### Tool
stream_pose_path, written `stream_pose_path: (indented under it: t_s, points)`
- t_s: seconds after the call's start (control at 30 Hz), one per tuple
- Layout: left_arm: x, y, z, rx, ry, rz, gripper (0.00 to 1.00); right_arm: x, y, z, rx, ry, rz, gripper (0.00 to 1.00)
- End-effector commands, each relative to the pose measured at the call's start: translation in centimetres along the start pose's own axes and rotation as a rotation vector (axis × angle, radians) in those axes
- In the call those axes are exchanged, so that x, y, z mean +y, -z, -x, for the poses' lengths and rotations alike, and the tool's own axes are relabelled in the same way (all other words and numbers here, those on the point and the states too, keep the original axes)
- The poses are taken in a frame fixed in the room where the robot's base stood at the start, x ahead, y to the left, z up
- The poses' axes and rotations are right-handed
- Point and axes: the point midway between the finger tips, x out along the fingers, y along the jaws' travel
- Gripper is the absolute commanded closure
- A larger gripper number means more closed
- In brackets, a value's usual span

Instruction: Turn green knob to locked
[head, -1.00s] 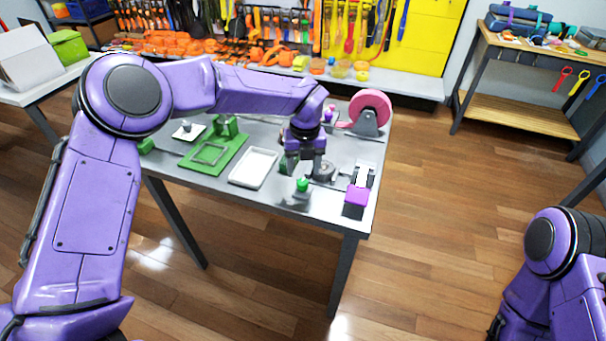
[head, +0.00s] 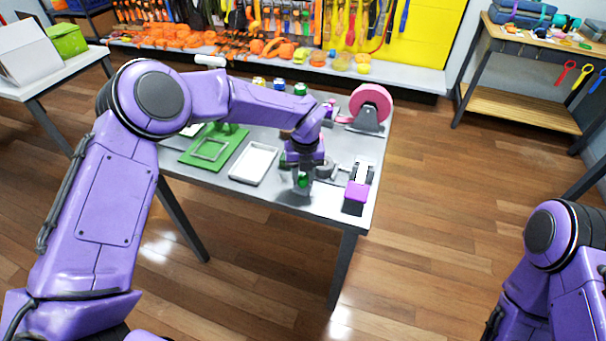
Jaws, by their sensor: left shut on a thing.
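The green knob (head: 303,181) is near the front edge of the grey table (head: 205,177), left of the purple block. My left gripper (head: 302,186) points down over it and is shut on it. The fingers cover much of the knob, so its turn position cannot be read. Of my right arm, only purple upper links show at the right edge; its gripper is out of the picture.
A purple block (head: 356,192) and a pink reel (head: 371,103) stand right of the gripper. A white tray (head: 253,163) and a green board with a square frame (head: 213,150) lie to its left. Wooden floor is clear right of the table.

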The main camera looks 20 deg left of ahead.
Motion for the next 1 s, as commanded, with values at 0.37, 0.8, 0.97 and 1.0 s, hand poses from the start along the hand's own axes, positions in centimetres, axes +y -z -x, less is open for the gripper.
stream_pose_path:
  t_s: [0.37, 0.8, 0.97, 1.0]
  points:
    - [0.0, 0.0, 0.0, -0.008, 0.002, -0.194, 0.97, 0.0, 0.0, -0.1, 0.0, 0.0, 0.0, 1.0]
    - [0.1, 0.0, 0.1, -0.022, 0.001, -0.608, 0.97, 0.1, 0.2, 0.5, 0.0, 0.0, 0.0, 1.0]
    - [0.1, 0.0, 0.1, -0.028, 0.001, -0.759, 0.97, 0.1, 0.4, 0.9, 0.0, 0.0, 0.0, 1.0]
    - [0.1, 0.0, 0.2, -0.03, 0.0, -0.798, 0.97, 0.1, 0.4, 1.0, 0.0, 0.0, 0.0, 1.0]
